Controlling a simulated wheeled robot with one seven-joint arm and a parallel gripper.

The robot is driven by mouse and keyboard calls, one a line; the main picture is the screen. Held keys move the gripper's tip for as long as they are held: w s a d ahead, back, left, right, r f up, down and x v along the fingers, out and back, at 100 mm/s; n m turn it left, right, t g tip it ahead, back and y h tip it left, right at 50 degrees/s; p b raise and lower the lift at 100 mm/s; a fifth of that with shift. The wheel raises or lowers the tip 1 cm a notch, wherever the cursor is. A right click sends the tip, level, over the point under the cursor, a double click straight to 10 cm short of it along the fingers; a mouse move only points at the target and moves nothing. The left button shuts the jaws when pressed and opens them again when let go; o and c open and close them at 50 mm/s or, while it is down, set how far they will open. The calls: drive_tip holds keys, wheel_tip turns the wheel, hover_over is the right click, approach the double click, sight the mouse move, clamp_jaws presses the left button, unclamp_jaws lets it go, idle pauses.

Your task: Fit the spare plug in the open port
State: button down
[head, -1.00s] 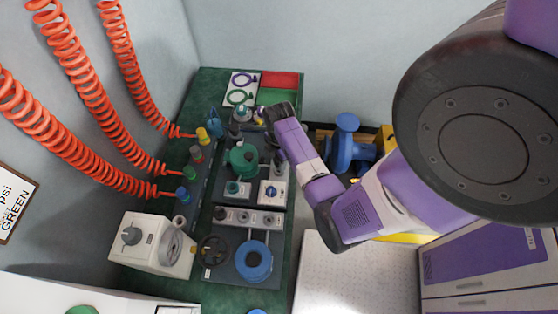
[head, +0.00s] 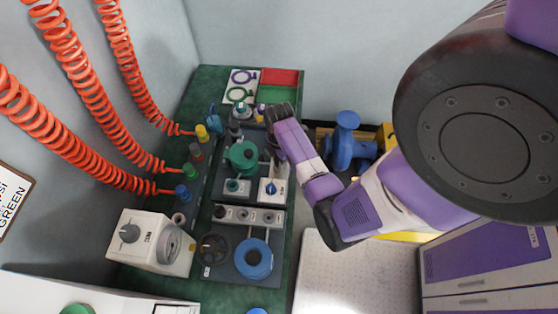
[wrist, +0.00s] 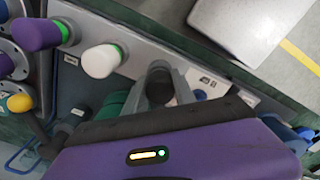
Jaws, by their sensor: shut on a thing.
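My gripper (wrist: 161,90) is at the lower middle of the wrist view, its grey fingers shut around a dark, black-topped piece (wrist: 159,79), which may be the spare plug. Its lower end is hidden by my purple gripper housing. A grey panel lies beyond the fingers. In the head view my wrist is over the right side of the green bench and hides what lies beneath. I cannot make out the open port.
The bench carries a green round fitting (head: 243,155), a blue ring (head: 254,259), a black handwheel (head: 212,249) and a white gauge box (head: 150,242). Orange hoses (head: 75,85) hang at left.

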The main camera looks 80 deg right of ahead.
drive_tip(key=shift+f, duration=0.3)
drive_tip(key=c, duration=0.9)
unclamp_jaws()
drive_tip(key=shift+c, duration=0.2)
drive_tip(key=shift+r, duration=4)
